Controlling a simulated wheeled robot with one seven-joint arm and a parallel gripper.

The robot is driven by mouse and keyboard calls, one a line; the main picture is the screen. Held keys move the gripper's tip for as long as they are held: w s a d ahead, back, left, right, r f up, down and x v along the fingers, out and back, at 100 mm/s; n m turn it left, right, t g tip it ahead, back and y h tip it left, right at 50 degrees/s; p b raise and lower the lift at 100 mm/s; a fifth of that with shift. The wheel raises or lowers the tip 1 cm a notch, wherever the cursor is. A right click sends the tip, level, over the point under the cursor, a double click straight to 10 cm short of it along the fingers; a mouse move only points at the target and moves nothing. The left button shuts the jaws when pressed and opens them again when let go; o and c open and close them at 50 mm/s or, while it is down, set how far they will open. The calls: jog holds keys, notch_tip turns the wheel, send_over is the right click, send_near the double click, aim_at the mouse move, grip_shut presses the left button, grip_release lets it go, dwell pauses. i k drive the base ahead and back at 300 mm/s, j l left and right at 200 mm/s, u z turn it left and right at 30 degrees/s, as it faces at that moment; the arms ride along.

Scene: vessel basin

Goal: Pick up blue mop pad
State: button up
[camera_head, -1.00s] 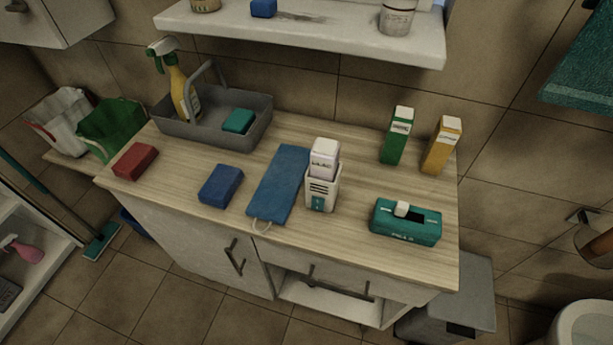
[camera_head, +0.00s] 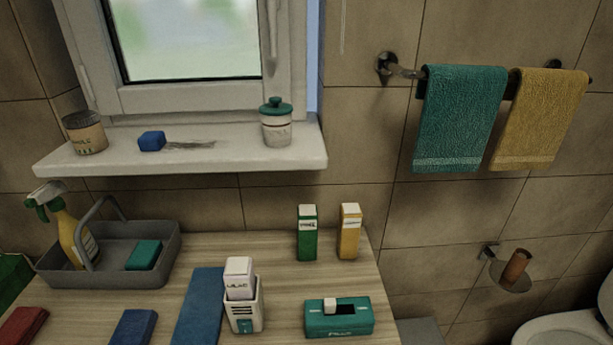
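The blue mop pad (camera_head: 199,310) is a long, flat blue strip lying on the wooden counter top. Its near end is cut off by the bottom edge of the picture. A white holder with a white box marked in dark letters (camera_head: 242,295) stands right beside it on the right. A smaller blue block (camera_head: 134,327) lies to its left, apart from it. My gripper is not in view.
A grey caddy (camera_head: 160,272) with a spray bottle (camera_head: 75,235) and a teal sponge (camera_head: 144,255) stands at the back left. A green box (camera_head: 307,233), a yellow box (camera_head: 349,231) and a teal dispenser (camera_head: 339,317) stand to the right. A shelf (camera_head: 220,165) overhangs behind.

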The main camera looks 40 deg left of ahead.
aim_at(198, 322)
jog(key=u, duration=1.55)
